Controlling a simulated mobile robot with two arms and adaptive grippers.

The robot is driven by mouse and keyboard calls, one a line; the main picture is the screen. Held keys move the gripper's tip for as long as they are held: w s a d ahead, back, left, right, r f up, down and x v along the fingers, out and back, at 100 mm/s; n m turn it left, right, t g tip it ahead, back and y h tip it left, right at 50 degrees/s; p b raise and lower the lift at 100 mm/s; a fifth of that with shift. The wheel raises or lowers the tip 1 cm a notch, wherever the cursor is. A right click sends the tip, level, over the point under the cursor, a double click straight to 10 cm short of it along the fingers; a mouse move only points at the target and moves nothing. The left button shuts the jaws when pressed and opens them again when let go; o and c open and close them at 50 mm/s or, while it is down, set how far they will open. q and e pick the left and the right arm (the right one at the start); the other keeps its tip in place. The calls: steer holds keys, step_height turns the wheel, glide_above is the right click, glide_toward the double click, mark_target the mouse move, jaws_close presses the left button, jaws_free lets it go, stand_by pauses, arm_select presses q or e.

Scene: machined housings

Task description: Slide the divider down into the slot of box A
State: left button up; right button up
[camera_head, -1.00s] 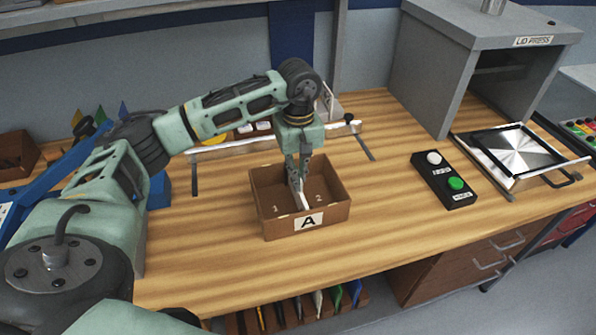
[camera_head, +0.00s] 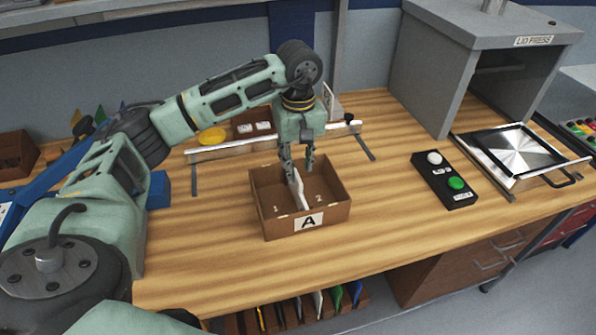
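Box A (camera_head: 276,229) is a brown open box on the wooden bench, with a label "A" on its front wall and the numbers 1 and 2 inside. The white divider (camera_head: 299,190) stands in the middle of the box, between the sides marked 1 and 2. Its lower edge and the slot are hidden, so I cannot tell how deep it sits. My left gripper (camera_head: 297,169) is right above the divider, pointing down, with its fingers apart. The divider's top end is close below the fingers. My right gripper is not in view.
A low rail (camera_head: 232,150) runs behind the box. A black button box (camera_head: 444,181) with a white and a green button stands to the right, near the lid press (camera_head: 470,70). A rack of coloured plates (camera_head: 300,310) is below the bench's front edge. Bench around the box is clear.

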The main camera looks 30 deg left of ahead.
arm_select(q)
step_height(320, 180, up, 8)
steer(key=shift+r, duration=0.2)
stand_by(0.6)
